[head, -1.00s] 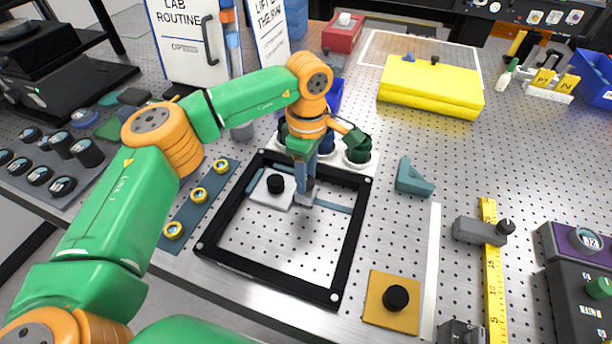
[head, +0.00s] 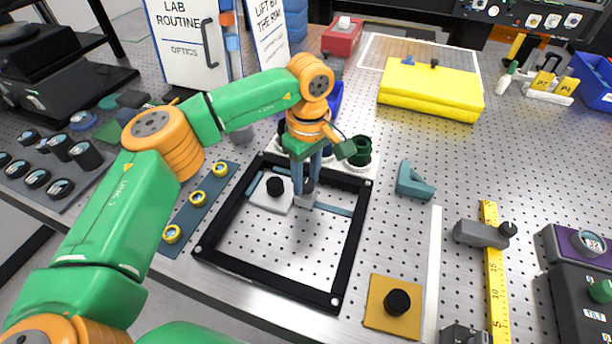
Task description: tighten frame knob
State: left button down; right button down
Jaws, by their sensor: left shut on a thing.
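A black square frame (head: 266,268) lies on the perforated metal table. My left gripper (head: 306,198) points down inside the frame near its far side. It is shut on a small dark knob (head: 308,186), most of which its fingers hide. A grey block at the fingertips sits by the blue-grey strip (head: 333,209) that runs along the inside of the far side. A white square plate with a black knob (head: 276,186) lies just left of the gripper, apart from it. My right gripper is not in view.
Green and dark round pieces (head: 361,151) stand on a white holder behind the frame. A blue strip with yellow rings (head: 197,198) lies left of it. A teal angle block (head: 415,180), an orange plate (head: 374,314) and a yellow box (head: 430,89) lie to the right.

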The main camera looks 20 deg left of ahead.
aim_at(307, 183)
pick_arm(q)
jog(key=shift+r, duration=0.1)
jog(key=shift+c, duration=2.2)
grip_release()
notch_tip(307, 183, up, 7)
jog(key=shift+w+d+r+b, duration=0.1)
jog(key=shift+b, duration=0.45)
